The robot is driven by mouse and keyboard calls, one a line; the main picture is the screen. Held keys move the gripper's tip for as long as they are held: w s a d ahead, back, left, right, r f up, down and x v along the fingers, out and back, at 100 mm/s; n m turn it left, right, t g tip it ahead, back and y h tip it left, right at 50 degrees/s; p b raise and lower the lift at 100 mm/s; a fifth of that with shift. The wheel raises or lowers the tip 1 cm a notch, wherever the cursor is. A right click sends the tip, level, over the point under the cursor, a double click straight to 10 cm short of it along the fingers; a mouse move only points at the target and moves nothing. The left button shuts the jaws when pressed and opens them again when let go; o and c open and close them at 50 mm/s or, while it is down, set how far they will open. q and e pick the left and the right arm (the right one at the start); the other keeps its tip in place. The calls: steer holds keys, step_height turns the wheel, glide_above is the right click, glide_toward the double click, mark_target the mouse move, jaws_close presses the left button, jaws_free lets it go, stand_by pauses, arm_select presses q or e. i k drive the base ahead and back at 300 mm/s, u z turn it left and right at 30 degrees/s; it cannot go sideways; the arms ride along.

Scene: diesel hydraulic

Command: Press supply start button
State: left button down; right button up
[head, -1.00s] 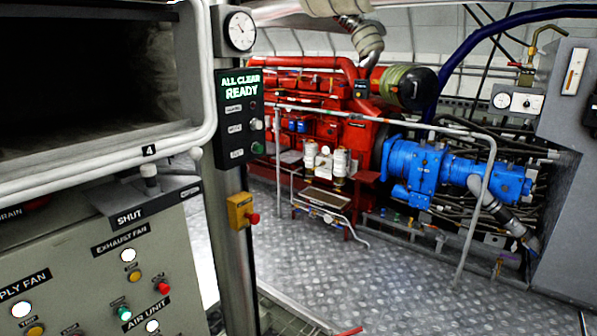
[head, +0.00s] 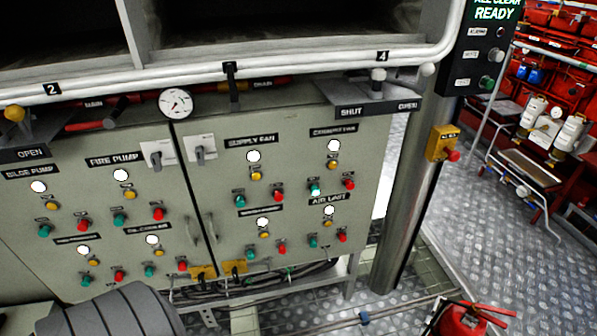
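The supply fan group is on the right door of the grey-green control cabinet (head: 345,245). Under its black label (head: 250,142) are a lit white lamp (head: 253,156) and a yellow lamp or button (head: 256,175). Below them are a green button (head: 239,201) on the left and a red button (head: 276,195) on the right. The green button is unobstructed. Neither of my grippers shows in the head view.
Similar button groups cover the rest of the cabinet. A rotary switch (head: 199,150) sits left of the supply fan label. A post with a yellow box and red button (head: 441,144) stands to the right. A red object with handles (head: 468,318) is at the bottom right.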

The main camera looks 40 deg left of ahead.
mark_target(240, 203)
steer(key=z, duration=0.5)
steer(key=k, duration=0.2)
steer(key=u, duration=1.05)
steer(key=i, duration=0.2)
steer(key=u, duration=0.8)
